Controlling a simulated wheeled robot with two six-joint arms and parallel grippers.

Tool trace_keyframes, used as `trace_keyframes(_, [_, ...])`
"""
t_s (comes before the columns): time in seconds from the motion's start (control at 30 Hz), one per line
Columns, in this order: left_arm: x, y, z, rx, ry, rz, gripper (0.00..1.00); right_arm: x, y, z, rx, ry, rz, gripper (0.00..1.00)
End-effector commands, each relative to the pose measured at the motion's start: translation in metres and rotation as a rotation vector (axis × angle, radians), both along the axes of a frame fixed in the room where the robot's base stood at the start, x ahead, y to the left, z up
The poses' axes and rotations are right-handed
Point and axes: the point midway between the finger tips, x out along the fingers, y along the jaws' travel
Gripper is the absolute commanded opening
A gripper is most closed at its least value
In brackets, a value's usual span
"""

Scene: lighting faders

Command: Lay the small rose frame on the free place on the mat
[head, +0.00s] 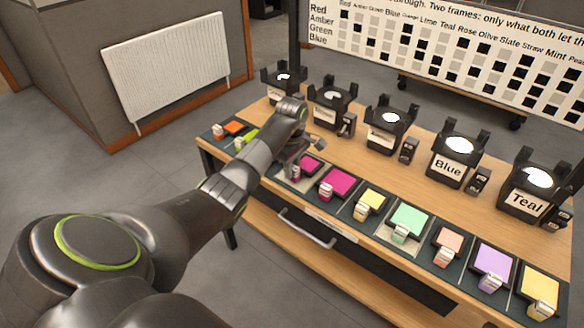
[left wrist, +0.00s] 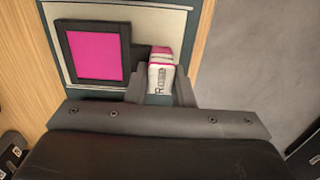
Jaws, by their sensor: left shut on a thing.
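The small rose frame, a magenta panel in a dark square rim, shows in the left wrist view (left wrist: 97,53) and in the head view (head: 311,165). Its white, pink-topped tab (left wrist: 161,72) is between the fingers of my left gripper (left wrist: 160,86), which is shut on it. The frame is over a pale place (left wrist: 65,14) on the dark green mat (left wrist: 197,35); I cannot tell whether it touches. In the head view my left gripper (head: 294,162) is at the mat, left of a larger magenta frame (head: 343,181). My right gripper is not in view.
Yellow (head: 372,198), mint (head: 410,218), salmon, purple and other frames fill the mat to the right. Orange (head: 233,127) and green frames lie to the left. Black lamp stands, including Blue (head: 450,166) and Teal (head: 528,202), line the table behind. A drawer handle (head: 306,228) juts out in front.

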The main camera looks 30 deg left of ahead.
Motion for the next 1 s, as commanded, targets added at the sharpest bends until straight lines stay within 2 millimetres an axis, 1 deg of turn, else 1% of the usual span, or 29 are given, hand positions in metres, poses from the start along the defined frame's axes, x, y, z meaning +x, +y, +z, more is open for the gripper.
trace_keyframes(0.17, [0.000, 0.000, -0.006, 0.000, 0.000, 0.000, 0.00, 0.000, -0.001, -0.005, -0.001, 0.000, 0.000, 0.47])
trace_keyframes(0.2, [0.000, 0.000, -0.004, 0.000, -0.001, 0.000, 0.27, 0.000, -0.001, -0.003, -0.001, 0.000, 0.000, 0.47])
trace_keyframes(0.37, [0.000, 0.000, -0.004, 0.000, 0.000, 0.000, 0.47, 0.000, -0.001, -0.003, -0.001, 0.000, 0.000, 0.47])
trace_keyframes(0.63, [0.000, 0.000, -0.004, 0.000, 0.000, 0.000, 0.47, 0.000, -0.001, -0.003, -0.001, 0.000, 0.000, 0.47])
trace_keyframes(0.73, [0.001, 0.000, 0.002, 0.001, -0.003, 0.000, 0.47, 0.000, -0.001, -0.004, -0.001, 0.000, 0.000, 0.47])
trace_keyframes(0.87, [0.001, 0.000, 0.022, 0.002, -0.004, 0.000, 0.47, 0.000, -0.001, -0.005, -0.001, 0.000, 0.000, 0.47])
trace_keyframes(1.0, [0.001, 0.001, 0.055, 0.002, -0.007, -0.001, 0.47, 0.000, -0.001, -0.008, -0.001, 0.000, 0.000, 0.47])
